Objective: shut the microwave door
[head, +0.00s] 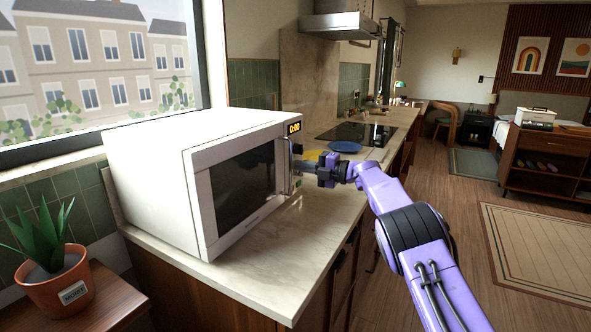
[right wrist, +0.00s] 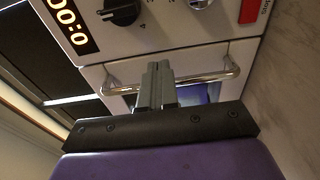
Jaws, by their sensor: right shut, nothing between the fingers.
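The white microwave (head: 150,150) stands on the counter. Its door (head: 238,190), with a dark window, lies flush or nearly flush with the front; I see no clear gap, but cannot tell whether it is latched. My right gripper (head: 302,166) is at the control-panel end of the front. In the right wrist view my right gripper's fingers (right wrist: 156,82) are together and empty, close to a metal bar handle (right wrist: 205,77) below the knobs. I cannot tell whether they touch it. The lit display (right wrist: 72,20) is at upper left there. My left gripper is not in view.
The marble counter (head: 250,265) is clear in front of the microwave. A blue plate (head: 344,147) and a dark cooktop (head: 362,134) lie beyond my right gripper. A potted plant (head: 57,280) stands at lower left.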

